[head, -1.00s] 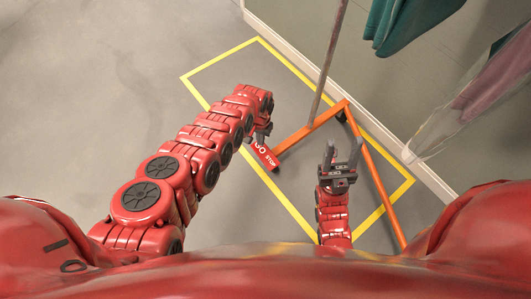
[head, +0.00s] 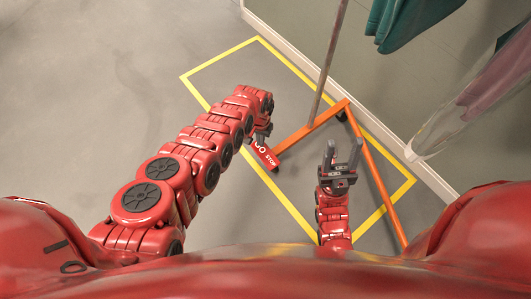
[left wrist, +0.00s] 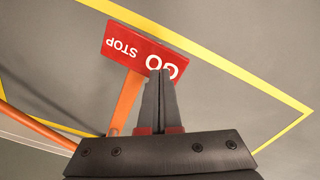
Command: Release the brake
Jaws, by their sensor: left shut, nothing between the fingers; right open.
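The brake is a red pedal (head: 271,160) marked GO and STOP, at the near left end of the orange rail base (head: 305,131). My left gripper (head: 261,137) is shut and empty at the GO end of the pedal. In the left wrist view its fingertips (left wrist: 160,74) overlap the GO lettering and hide part of it. I cannot tell whether they touch the pedal. My right gripper (head: 343,150) is open and empty, over the floor inside the base.
A yellow floor outline (head: 222,55) surrounds the rail base. A grey post (head: 329,60) rises from the base. A green garment (head: 405,22) and a clear-covered garment (head: 475,105) hang at the right, near the wall. The floor at left is clear.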

